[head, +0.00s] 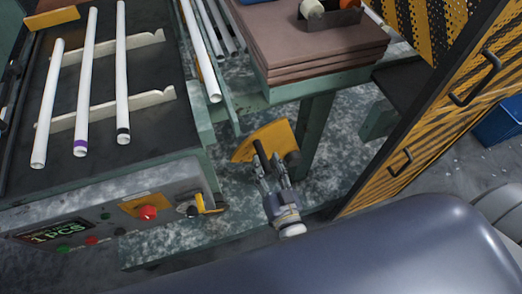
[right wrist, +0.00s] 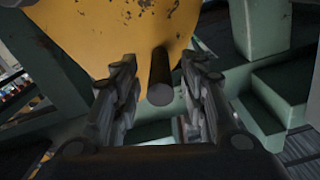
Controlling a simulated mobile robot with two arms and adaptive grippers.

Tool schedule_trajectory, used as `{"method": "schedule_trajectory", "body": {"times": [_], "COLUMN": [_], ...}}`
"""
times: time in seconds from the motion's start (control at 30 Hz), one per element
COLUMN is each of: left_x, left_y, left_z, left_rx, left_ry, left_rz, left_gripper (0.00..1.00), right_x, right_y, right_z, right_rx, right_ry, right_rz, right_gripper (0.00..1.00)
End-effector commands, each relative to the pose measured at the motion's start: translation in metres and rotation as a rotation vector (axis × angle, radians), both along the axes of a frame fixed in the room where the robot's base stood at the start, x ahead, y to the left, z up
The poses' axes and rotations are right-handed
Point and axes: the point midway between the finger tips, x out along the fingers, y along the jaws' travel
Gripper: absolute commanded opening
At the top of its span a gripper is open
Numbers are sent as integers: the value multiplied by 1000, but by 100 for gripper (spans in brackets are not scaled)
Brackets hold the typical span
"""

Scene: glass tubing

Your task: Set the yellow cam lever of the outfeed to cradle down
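The yellow cam lever (head: 262,140) is a fan-shaped yellow plate below the outfeed table in the head view. It fills the upper middle of the right wrist view as a scuffed yellow plate (right wrist: 120,30). A dark round handle (right wrist: 160,88) sticks out from it toward my wrist. My right gripper (head: 268,163) is at the lever, with its fingers apart on either side of the handle in the right wrist view (right wrist: 158,66). Gaps show between handle and fingers; I cannot tell how deep the handle sits between them. My left gripper is not in view.
White tubes (head: 83,85) lie on the dark table at left. The control panel (head: 170,193) has a red button (head: 147,212) and a small yellow switch (head: 207,204). Stacked brown boards (head: 325,55) are above the lever. A green leg (head: 313,130) and a striped guard door (head: 430,120) stand to the right.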

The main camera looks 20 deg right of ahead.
Motion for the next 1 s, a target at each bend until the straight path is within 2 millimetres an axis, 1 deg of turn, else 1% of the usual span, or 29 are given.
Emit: {"method": "schedule_trajectory", "body": {"times": [0.03,0.1,0.2,0.3,0.43,0.67,0.7,0.77,0.8,0.83,1.0], "left_x": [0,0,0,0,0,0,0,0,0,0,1], "left_y": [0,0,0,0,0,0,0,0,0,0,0], "left_z": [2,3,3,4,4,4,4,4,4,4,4], "left_rx": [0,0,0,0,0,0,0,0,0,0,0], "left_ry": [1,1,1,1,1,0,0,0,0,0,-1], "left_rz": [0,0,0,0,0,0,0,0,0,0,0], "left_gripper": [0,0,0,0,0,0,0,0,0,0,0], "right_x": [11,22,35,43,47,48,48,48,47,47,47], "right_y": [0,1,2,2,2,2,2,2,2,2,2], "right_z": [1,1,1,0,-1,-1,-1,-1,-1,-1,-1], "right_rx": [0,1,0,0,0,0,0,0,0,0,0], "right_ry": [-2,-1,-1,1,2,2,2,2,2,2,2], "right_rz": [-1,1,0,0,1,1,1,1,1,1,1], "right_gripper": [40,40,40,40,40,40,30,17,8,1,0]}}
